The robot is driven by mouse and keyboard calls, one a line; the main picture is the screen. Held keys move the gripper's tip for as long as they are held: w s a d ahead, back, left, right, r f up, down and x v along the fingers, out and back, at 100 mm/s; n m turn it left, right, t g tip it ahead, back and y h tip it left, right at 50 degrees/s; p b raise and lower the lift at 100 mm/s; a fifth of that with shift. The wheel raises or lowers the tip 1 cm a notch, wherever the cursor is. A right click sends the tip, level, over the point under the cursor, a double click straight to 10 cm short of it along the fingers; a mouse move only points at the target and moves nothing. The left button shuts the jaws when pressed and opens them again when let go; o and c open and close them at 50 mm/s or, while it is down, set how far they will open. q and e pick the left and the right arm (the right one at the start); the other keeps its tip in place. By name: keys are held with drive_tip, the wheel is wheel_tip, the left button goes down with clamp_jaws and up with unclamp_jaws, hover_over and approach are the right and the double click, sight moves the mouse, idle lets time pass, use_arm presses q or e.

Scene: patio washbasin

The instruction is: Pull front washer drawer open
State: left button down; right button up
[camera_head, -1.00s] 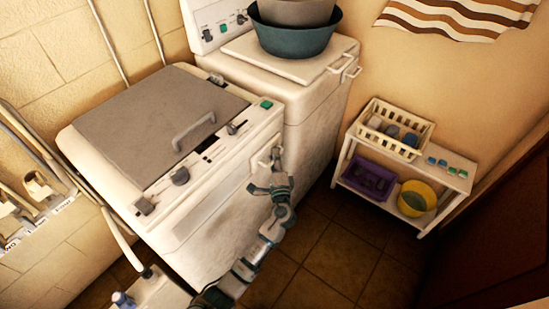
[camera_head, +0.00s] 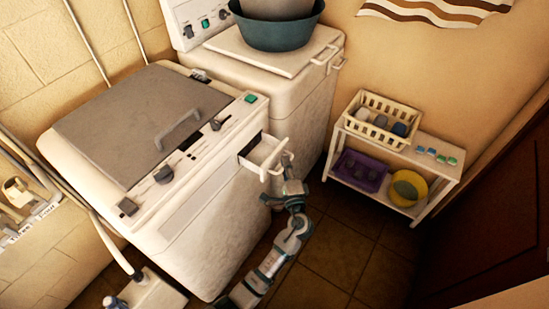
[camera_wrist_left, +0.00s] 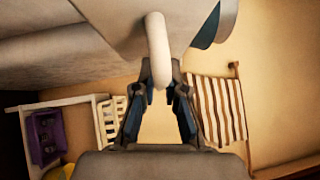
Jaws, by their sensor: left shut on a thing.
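The front washer (camera_head: 200,200) is white with a grey lid, at the left of the head view. Its small drawer (camera_head: 264,150) stands pulled out from the upper right of the front, with a dark gap behind it. My left gripper (camera_head: 284,164) is at the drawer's front. In the left wrist view, the pale curved handle (camera_wrist_left: 157,50) runs down between the fingers of my left gripper (camera_wrist_left: 160,75), which are shut on it. The contact is partly hidden in the head view. My right gripper is in neither view.
A second white washer (camera_head: 300,100) with a teal basin (camera_head: 277,30) on top stands behind. A white shelf (camera_head: 440,172) at the right holds a cream basket (camera_head: 375,104), a purple basket (camera_head: 360,172) and a yellow bucket (camera_head: 408,187). Tiled floor (camera_head: 335,250) lies clear in front.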

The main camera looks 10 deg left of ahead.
use_arm(q)
drive_tip(key=shift+d+f, duration=0.2)
drive_tip(key=shift+a, duration=0.15)
drive_tip(key=c, duration=1.2)
unclamp_jaws()
drive_tip(key=shift+a+f, duration=0.1)
drive_tip(key=shift+a, duration=0.1)
drive_tip(key=shift+s+d, duration=0.1)
drive_tip(key=shift+d, duration=0.05)
drive_tip(key=v, duration=1.1)
drive_tip(key=shift+s+d, duration=0.15)
drive_tip(key=shift+s, duration=0.1)
